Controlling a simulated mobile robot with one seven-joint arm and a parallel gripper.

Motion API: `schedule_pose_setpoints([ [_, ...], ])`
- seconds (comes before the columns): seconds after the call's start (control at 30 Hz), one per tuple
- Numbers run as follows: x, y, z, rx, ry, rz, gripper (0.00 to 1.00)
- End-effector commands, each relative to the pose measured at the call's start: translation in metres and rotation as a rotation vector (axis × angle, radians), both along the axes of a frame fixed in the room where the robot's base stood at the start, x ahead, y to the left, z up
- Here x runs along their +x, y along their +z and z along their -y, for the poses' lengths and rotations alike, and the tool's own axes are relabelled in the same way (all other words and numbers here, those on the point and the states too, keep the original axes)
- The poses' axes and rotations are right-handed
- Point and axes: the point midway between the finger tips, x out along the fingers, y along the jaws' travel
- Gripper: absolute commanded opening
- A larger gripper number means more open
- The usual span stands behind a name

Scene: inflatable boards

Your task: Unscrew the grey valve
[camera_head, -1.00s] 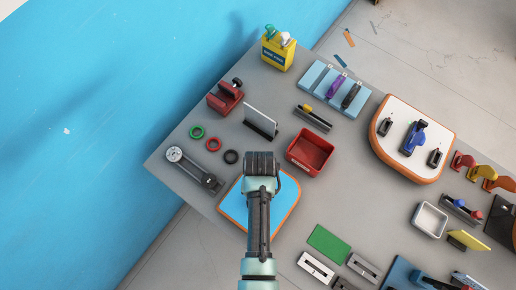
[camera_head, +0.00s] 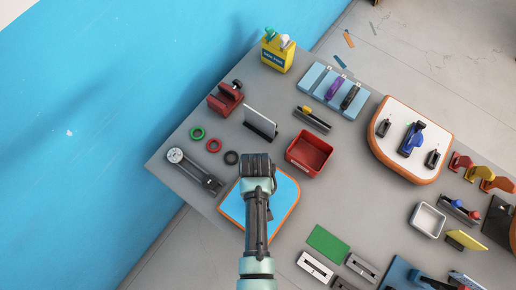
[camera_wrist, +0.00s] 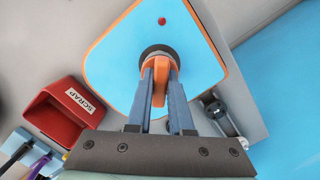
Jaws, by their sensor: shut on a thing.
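A blue board with an orange rim (camera_wrist: 125,22) lies under my gripper, and part of it shows in the head view (camera_head: 285,190). In the wrist view a round dark grey valve (camera_wrist: 158,49) sits on the board. My gripper (camera_wrist: 160,82) is above it, shut on an upright orange piece (camera_wrist: 159,94) at the valve's near side. I cannot tell whether this piece is part of the valve or a separate tool on it. In the head view my arm hides the valve and fingertips. A red dot (camera_wrist: 162,21) marks the board beyond the valve.
A red SCRAP bin (camera_wrist: 64,112) stands close to the board, also in the head view (camera_head: 299,164). A gauge tool (camera_head: 195,171) and several coloured rings (camera_head: 214,145) lie to the left. A green mat (camera_head: 327,244) and grey blocks lie to the right of my arm.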

Motion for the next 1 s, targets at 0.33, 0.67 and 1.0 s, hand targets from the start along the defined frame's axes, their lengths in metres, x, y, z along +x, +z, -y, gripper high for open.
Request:
schedule_pose_setpoints([
  [0.33, -0.0005, 0.0009, -0.0002, 0.0, 0.057, -0.002, 0.0],
  [0.67, -0.0006, -0.0005, 0.0, -0.001, 0.306, -0.002, 0.0],
  [1.0, -0.0011, 0.0006, 0.0, -0.001, 0.387, -0.003, 0.0],
])
